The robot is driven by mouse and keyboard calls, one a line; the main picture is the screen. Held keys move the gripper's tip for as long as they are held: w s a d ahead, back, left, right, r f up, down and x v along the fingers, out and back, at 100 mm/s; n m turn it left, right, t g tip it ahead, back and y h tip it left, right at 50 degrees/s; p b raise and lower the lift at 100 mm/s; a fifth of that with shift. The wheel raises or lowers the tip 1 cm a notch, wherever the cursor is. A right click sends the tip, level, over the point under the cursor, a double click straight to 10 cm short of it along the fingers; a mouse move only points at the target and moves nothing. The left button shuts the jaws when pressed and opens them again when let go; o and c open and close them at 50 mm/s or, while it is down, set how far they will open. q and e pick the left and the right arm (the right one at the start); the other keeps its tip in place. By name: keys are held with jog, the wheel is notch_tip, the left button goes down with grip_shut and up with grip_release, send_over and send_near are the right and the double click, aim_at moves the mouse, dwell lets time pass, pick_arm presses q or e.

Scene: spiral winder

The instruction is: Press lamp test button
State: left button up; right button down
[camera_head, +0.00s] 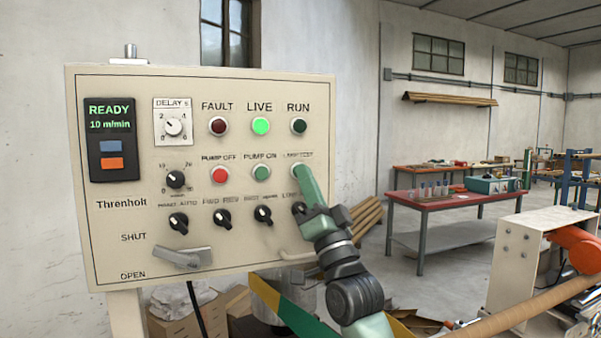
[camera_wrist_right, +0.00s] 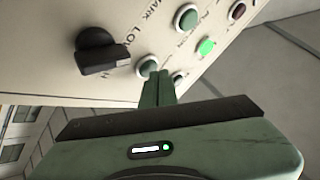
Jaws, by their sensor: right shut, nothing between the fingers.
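The lamp test button (camera_head: 293,165) sits at the right end of the middle row on the cream control panel (camera_head: 120,215), under the RUN lamp (camera_head: 299,125). My right gripper (camera_head: 304,172) is shut and empty, its green fingertips at the button and covering most of it in the head view. In the right wrist view the button (camera_wrist_right: 147,65) shows just beside the shut fingertips (camera_wrist_right: 158,76). I cannot tell whether they touch it. The LIVE lamp (camera_head: 261,126) is lit green; the FAULT lamp (camera_head: 218,126) and RUN lamp look dark. My left gripper is not in view.
The green pump on button (camera_head: 261,172) and red pump off button (camera_head: 220,174) are to the left. Selector knobs (camera_head: 222,219) and a lever handle (camera_head: 183,256) lie below. A red-topped table (camera_head: 450,202) stands farther back at right.

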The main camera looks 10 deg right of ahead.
jog(key=shift+w, duration=0.2)
jog(key=shift+s, duration=0.1)
dwell(0.4)
jog(key=shift+s+d, duration=0.1)
jog(key=shift+s, duration=0.6)
jog(key=shift+s, duration=0.1)
jog(key=shift+s+d+p, duration=0.25)
jog(key=shift+s+p, duration=0.05)
jog(key=shift+s, duration=0.9)
jog(key=shift+s+d+p, duration=0.2)
jog(key=shift+s+p, duration=0.05)
jog(key=shift+s, duration=0.9)
